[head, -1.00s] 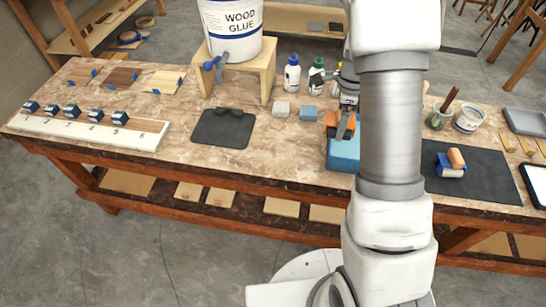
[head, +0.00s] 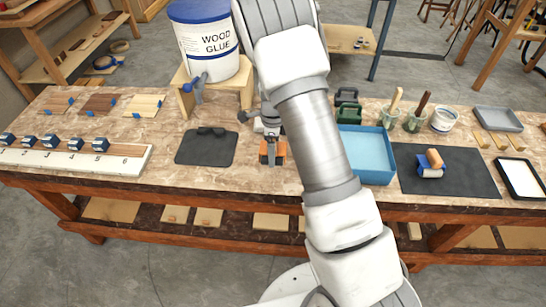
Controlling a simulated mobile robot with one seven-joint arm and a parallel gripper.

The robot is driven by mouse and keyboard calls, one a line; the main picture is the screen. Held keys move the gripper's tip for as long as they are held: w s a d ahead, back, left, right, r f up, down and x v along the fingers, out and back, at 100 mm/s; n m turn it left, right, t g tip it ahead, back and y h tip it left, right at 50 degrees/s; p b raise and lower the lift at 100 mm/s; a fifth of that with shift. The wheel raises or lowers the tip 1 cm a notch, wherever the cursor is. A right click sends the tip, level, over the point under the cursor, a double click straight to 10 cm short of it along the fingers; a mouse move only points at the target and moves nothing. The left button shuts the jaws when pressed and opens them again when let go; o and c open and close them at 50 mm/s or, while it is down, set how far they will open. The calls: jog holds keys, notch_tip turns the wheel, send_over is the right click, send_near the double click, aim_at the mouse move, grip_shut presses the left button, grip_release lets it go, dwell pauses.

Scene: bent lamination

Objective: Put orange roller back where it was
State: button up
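An orange object, which looks like the orange roller (head: 280,155), is at my gripper (head: 271,152), between the small dark mat and my arm. Orange shows on both sides of the grey fingers, which look closed on it. The fingers hide its middle. I cannot tell whether it touches the table. Another roller (head: 431,169), blue with a tan-orange cylinder, lies on the large dark mat (head: 460,182) at the right.
A small dark mat (head: 205,152) with a raised far edge lies left of my gripper. A glue bucket (head: 208,45) stands on a wooden stand (head: 246,92) behind. A blue tray (head: 365,165) is right of my arm. A numbered white board (head: 75,160) holds several blue blocks at the left.

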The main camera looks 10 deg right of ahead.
notch_tip(320, 180, down, 4)
jog(key=shift+r, duration=0.15)
jog(key=shift+f+b, duration=0.3)
jog(key=shift+f, duration=0.05)
jog(key=shift+s+f, duration=0.1)
jog(key=shift+f, duration=0.15)
grip_shut()
jog(key=o, duration=1.3)
grip_release()
jog(key=shift+o, duration=0.2)
jog(key=shift+f, duration=0.1)
